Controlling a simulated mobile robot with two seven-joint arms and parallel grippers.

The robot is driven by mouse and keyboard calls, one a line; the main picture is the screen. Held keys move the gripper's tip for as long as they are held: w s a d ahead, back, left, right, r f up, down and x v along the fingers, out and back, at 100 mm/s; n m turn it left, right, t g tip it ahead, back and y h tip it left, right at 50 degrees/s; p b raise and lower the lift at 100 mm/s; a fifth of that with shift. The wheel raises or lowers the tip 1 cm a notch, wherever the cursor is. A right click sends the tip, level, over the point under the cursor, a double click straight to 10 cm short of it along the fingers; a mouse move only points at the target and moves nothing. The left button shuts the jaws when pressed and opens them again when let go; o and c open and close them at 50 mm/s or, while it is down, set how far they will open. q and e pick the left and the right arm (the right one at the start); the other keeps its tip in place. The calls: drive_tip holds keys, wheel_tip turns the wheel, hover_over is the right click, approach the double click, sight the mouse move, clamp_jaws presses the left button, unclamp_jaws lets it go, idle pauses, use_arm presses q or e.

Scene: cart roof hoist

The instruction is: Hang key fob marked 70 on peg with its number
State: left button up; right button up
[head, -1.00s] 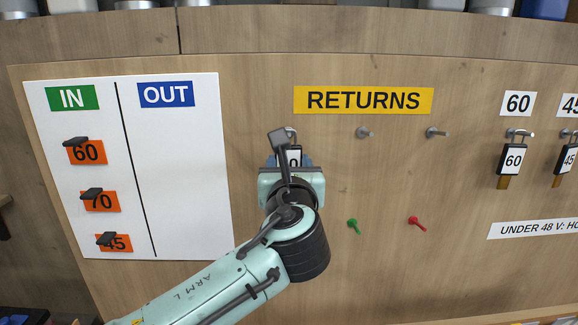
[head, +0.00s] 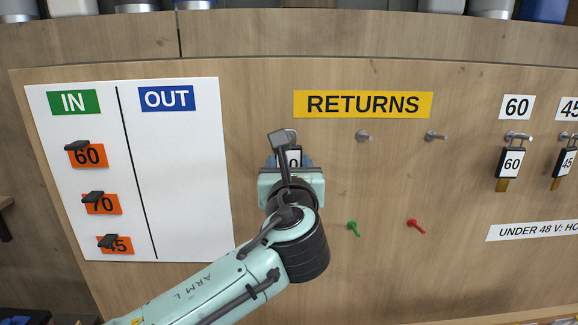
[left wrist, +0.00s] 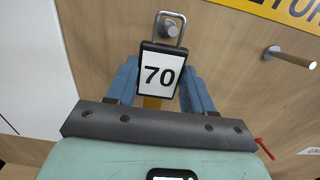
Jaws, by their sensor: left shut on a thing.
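The key fob marked 70 (left wrist: 160,75) is black with a white face and hangs upright by its metal shackle. The shackle loops around a RETURNS peg (left wrist: 168,29), the leftmost of three. In the head view only a sliver of the fob (head: 295,153) shows behind my wrist. My left gripper (head: 289,161) is at the fob, its blue fingers shut on the fob's sides, as the left wrist view (left wrist: 159,88) shows. The peg labels in view read 60 (head: 516,107) and 45 (head: 571,109). My right gripper is out of view.
Two bare pegs (head: 363,136) (head: 436,136) are right of the fob. Fobs 60 (head: 512,162) and 45 (head: 564,162) hang under their labels. Green (head: 353,228) and red (head: 414,225) pins stick out lower down. The IN/OUT board (head: 180,180) holds orange tags at left.

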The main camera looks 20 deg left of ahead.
use_arm(q)
drive_tip(key=shift+s+d, duration=0.1)
drive_tip(key=shift+s, duration=0.05)
drive_tip(key=s, duration=0.1)
drive_tip(key=s+d, duration=0.1)
drive_tip(key=s+d+r, duration=0.1)
drive_tip(key=s, duration=0.1)
drive_tip(key=shift+r, duration=0.1)
idle(0.5)
drive_tip(key=v, duration=0.5)
idle(0.5)
idle(1.0)
